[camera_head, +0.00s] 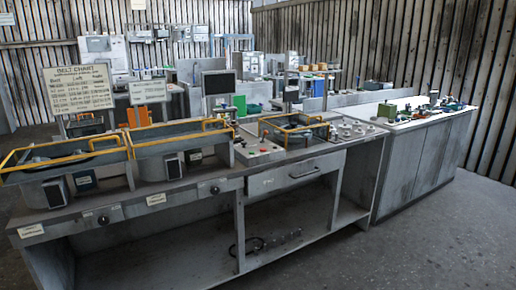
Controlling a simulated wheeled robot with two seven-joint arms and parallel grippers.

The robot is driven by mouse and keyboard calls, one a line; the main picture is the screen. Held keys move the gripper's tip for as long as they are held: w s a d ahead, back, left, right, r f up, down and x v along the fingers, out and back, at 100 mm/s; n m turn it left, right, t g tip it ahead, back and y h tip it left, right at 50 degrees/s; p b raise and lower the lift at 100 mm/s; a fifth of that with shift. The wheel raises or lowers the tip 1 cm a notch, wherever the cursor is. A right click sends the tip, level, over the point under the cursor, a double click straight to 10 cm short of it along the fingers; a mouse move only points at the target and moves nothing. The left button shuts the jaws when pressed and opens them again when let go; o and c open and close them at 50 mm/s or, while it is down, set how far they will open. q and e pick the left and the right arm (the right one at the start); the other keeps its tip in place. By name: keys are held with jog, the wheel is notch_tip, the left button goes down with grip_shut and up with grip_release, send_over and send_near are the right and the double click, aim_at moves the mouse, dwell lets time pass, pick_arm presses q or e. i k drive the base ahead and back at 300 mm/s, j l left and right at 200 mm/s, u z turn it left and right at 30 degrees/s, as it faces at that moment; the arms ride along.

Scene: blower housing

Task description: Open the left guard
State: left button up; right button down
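The left guard (68,160) is a yellow-railed frame on top of the leftmost grey blower housing (42,193), at the left end of the workbench. It lies about level over the housing and looks lowered. A second yellow-railed guard (178,141) sits to its right on a similar housing (152,167). A third yellow frame (296,130) is further right, over a recess in the bench. Neither of my grippers is in view, so nothing of mine touches the left guard.
The grey workbench (290,172) has labelled knobs along its front, a control panel with a red button (264,151) and an open lower shelf. A belt chart sign (78,89) stands behind the left guard. A cabinet (425,165) adjoins at right. The floor in front is clear.

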aim_at(104, 138)
jog(key=i+j+u, duration=0.5)
jog(key=i+j, duration=0.7)
jog(key=i, duration=0.1)
